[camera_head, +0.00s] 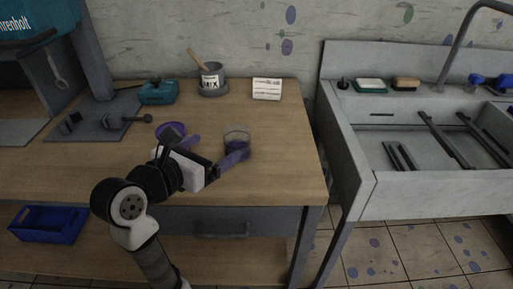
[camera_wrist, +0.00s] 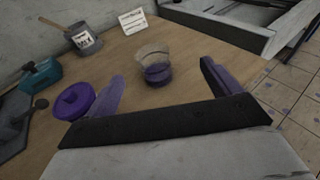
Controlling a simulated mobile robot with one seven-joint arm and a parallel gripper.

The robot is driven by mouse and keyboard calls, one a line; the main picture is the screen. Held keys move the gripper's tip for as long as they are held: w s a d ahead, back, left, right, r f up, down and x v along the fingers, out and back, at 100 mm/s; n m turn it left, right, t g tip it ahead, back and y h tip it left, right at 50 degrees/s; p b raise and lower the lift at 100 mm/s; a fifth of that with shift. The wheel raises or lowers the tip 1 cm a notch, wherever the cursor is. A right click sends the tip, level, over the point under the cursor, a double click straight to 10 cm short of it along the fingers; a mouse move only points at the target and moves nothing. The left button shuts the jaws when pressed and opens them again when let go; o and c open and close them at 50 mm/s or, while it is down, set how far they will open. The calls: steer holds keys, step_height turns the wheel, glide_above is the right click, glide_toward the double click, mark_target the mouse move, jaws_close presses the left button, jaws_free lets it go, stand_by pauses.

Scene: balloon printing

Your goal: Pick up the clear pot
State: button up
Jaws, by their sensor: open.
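The clear pot (camera_head: 237,140) stands upright on the wooden table, see-through with dark purple contents low inside. In the wrist view the pot (camera_wrist: 153,66) is ahead of my gripper, between the lines of its two fingers. My gripper (camera_head: 215,150) is open and empty, with purple fingers. In the head view one fingertip is just in front of the pot's lower part; I cannot tell whether it touches. In the wrist view my gripper (camera_wrist: 165,80) shows both fingers spread wide, with the pot beyond them.
A round purple object (camera_wrist: 75,100) lies close outside the left finger. A grey can labelled MIX (camera_head: 212,80), a white card (camera_head: 267,89) and a teal box (camera_head: 159,92) stand at the back. The table's right edge is near, with a sink (camera_head: 350,150) beyond it.

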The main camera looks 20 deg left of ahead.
mark_target(229, 150)
steer(key=f, duration=0.2)
steer(key=a+f+g+y, duration=0.1)
steer(key=shift+w+a+f+n, duration=0.1)
steer(key=shift+w+f+n, duration=0.1)
steer(key=shift+f+n, duration=0.15)
steer(key=shift+g, duration=0.3)
steer(key=x, duration=0.7)
steer(key=shift+w+f+p, duration=0.2)
steer(key=shift+w+p, duration=0.2)
steer(key=p+x, duration=0.1)
steer(key=x, duration=0.3)
steer(key=shift+w, duration=0.3)
steer(key=shift+w+d+f, duration=0.2)
steer(key=shift+w+f, duration=0.1)
steer(key=shift+w, duration=0.2)
steer(key=c, duration=1.1)
